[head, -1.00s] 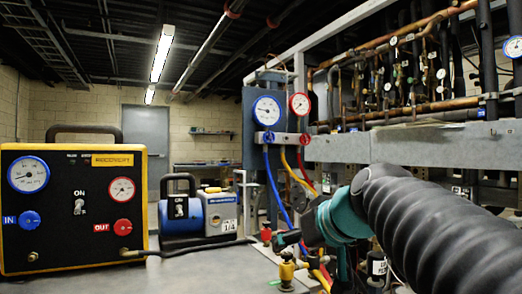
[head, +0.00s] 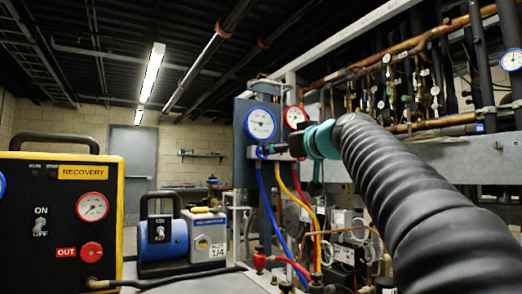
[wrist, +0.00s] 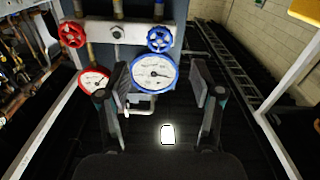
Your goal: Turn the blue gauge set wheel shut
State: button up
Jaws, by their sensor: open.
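The blue set wheel (wrist: 160,38) shows whole in the wrist view, on the manifold block above the blue-rimmed gauge (wrist: 154,73). My gripper (wrist: 159,76) is open and empty in the wrist view. Its fingers frame the blue gauge, with the wheel just past the fingertips and roughly centred between them. I see no contact with the wheel.
The red wheel (wrist: 72,34) and red gauge (wrist: 95,80) sit beside the blue ones. Blue, yellow and red hoses (head: 270,215) hang below the manifold. A recovery machine (head: 62,220) and a blue pump (head: 163,240) stand at left. Copper pipes (head: 405,50) run at right.

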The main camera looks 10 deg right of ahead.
aim_at(262, 152)
jog(key=p+x, duration=0.2)
jog(key=x, duration=0.6)
jog(key=shift+w, duration=0.2)
jog(key=shift+c, duration=0.3)
jog(key=c, duration=1.1)
